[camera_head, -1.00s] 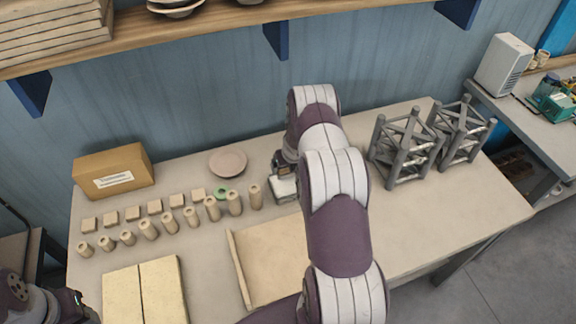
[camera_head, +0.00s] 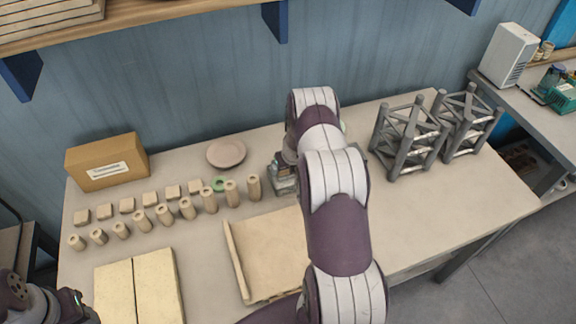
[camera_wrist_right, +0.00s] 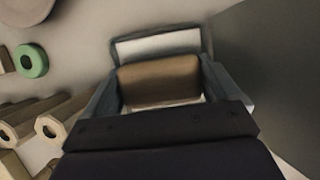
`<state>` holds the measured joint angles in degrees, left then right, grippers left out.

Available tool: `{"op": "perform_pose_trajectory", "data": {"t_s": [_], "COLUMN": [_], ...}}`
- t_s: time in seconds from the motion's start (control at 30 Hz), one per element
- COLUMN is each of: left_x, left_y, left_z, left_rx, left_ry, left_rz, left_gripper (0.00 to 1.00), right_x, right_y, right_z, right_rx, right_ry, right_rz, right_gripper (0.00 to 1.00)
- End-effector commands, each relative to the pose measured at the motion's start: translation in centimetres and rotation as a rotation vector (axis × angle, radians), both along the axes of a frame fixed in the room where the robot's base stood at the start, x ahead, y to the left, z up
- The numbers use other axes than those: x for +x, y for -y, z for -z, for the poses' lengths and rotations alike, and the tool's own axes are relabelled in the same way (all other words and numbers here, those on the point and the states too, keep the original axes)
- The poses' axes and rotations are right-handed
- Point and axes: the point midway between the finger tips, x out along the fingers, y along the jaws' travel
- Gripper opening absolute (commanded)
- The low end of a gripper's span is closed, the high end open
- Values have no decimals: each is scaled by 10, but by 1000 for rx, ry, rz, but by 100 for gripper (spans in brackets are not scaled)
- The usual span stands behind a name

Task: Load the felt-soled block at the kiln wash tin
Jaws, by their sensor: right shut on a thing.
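My right gripper (camera_wrist_right: 160,95) is shut on a block (camera_wrist_right: 160,78) with a brown face and a pale strip along its far side. In the head view the right gripper (camera_head: 284,180) is at the middle of the table, left of my arm, which hides part of it. I cannot tell whether the block touches the table or has a felt sole.
Rows of small tan blocks and hollow cylinders (camera_head: 165,216) stand left of the right gripper, with a green ring (camera_head: 219,183) and a round plate (camera_head: 226,153). A cardboard box (camera_head: 107,163), a shallow tray (camera_head: 270,255) and grey lattice stands (camera_head: 410,138) flank the area.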

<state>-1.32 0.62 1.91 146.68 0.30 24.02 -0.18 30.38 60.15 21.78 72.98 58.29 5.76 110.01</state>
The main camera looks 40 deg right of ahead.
Motion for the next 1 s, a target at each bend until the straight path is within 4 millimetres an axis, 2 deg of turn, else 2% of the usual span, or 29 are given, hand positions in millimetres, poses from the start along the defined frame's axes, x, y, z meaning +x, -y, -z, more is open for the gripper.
{"op": "perform_pose_trajectory", "data": {"t_s": [1.0], "left_x": [0], "left_y": [0], "left_z": [9], "left_rx": [0], "left_ry": [0], "left_rz": [0], "left_gripper": [43], "right_x": [0], "right_y": [0], "right_z": [10], "right_rx": [0], "right_ry": [0], "right_rz": [0], "right_gripper": [41]}}
